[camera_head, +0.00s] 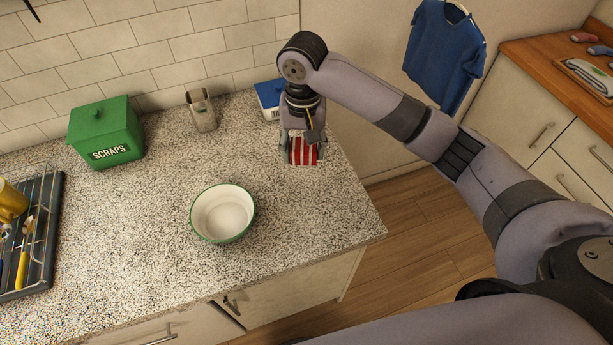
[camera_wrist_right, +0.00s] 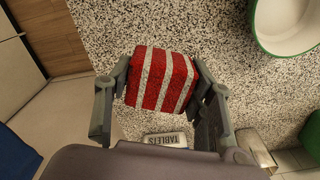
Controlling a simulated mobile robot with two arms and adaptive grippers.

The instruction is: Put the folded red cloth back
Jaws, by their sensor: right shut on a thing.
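The folded red cloth (camera_head: 303,152), red with white stripes, is at the right part of the speckled counter (camera_head: 300,215), near its right edge. It also shows in the right wrist view (camera_wrist_right: 160,80), between the two fingers. My right gripper (camera_head: 301,147) points down and is shut on the cloth, one finger on each side. I cannot tell whether the cloth touches the counter or is just above it. My left gripper is not in view.
A blue and white tablets box (camera_head: 268,97) stands behind the gripper. A metal holder (camera_head: 201,110), a green scraps bin (camera_head: 105,132), a white green-rimmed bowl (camera_head: 222,213) and a dish rack (camera_head: 33,225) are further left. The counter's front right is clear.

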